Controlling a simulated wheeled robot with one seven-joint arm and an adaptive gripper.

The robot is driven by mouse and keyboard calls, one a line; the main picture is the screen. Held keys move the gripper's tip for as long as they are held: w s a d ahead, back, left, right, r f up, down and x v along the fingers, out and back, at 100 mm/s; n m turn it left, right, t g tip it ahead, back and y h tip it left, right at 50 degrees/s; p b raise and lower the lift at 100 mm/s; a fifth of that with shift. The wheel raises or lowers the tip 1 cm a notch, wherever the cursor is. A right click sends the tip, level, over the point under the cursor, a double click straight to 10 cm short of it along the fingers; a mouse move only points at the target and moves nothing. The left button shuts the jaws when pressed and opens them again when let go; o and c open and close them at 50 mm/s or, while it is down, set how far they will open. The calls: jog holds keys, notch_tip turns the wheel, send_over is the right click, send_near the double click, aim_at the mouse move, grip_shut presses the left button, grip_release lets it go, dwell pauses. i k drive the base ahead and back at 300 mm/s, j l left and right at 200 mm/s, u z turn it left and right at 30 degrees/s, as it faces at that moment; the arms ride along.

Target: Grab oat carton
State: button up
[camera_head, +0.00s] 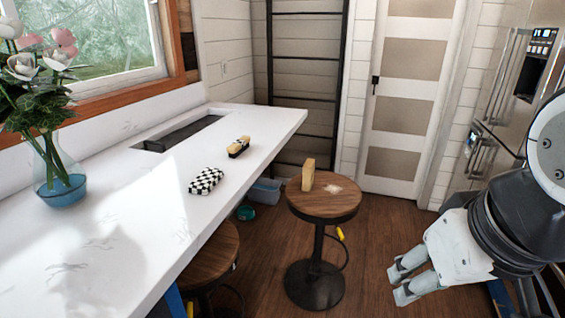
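A small tan upright box (308,175) stands on the round wooden seat of the far stool (325,205). It is the most carton-like thing in view, but its label is too small to read. My gripper (399,284) is at the lower right, in front of the fridge side and to the right of the stool. Its two fingers are apart with nothing between them, and it does not touch the box.
The white counter (110,240) holds a flower vase (60,180), a checkered black-and-white item (206,181) and a yellow-and-black item (238,147). A nearer stool (212,255) is partly under the counter. A grey-blue bin (265,191) stands on the floor.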

aim_at(308, 174)
jog(key=i+l, duration=0.25)
jog(key=i, duration=0.25)
jog(key=i+l, duration=0.25)
jog(key=i, duration=0.25)
jog(key=i+l, duration=0.25)
jog(key=i, duration=0.3)
jog(key=i+l+z, duration=0.1)
jog(key=i+l, duration=0.15)
jog(key=i, duration=0.25)
